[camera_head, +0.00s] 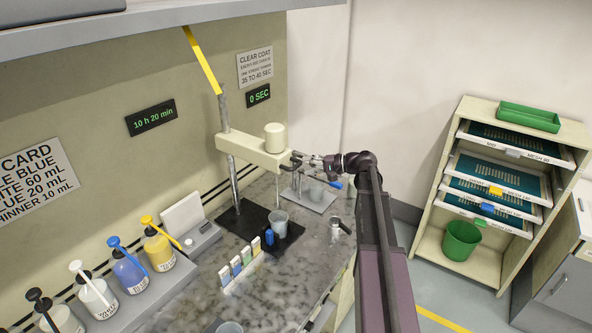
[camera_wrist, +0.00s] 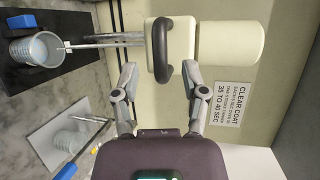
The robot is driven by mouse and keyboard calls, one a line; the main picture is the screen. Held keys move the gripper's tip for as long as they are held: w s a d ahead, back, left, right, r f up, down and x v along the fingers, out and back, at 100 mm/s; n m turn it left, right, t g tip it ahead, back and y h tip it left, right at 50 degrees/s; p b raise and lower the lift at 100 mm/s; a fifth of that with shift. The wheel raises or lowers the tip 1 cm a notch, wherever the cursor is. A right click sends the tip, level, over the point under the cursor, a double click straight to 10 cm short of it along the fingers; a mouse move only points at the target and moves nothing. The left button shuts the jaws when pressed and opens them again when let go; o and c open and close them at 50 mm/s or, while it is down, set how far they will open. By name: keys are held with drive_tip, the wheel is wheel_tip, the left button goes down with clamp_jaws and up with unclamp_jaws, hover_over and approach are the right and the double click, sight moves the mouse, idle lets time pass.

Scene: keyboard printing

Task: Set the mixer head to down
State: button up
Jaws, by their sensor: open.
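The mixer has a cream-coloured head (camera_head: 250,149) on a metal post (camera_head: 231,185). The head sits high on the post, above a grey cup (camera_head: 279,218) on a black base (camera_head: 246,222). In the wrist view the head (camera_wrist: 180,52) carries a dark loop handle (camera_wrist: 162,50), and a thin rod (camera_wrist: 105,45) runs from it towards the cup (camera_wrist: 35,49). Whether the rod's tip enters the cup I cannot tell. My gripper (camera_head: 298,158) is at the handle end of the head. In the wrist view its open fingers (camera_wrist: 158,72) stand either side of the handle, with no clear grip on it.
A pale plate (camera_head: 308,197) with a cup and a blue-handled tool lies behind the mixer. Small coloured blocks (camera_head: 237,266) and a blue piece (camera_head: 269,237) sit nearby on the counter. Pump bottles (camera_head: 130,272) line the left. A shelf rack (camera_head: 452,190) stands right.

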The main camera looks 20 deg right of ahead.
sight(298, 167)
drive_tip(key=shift+b+x, duration=0.35)
drive_tip(key=shift+x, duration=1.9)
drive_tip(key=shift+s, duration=0.1)
clamp_jaws()
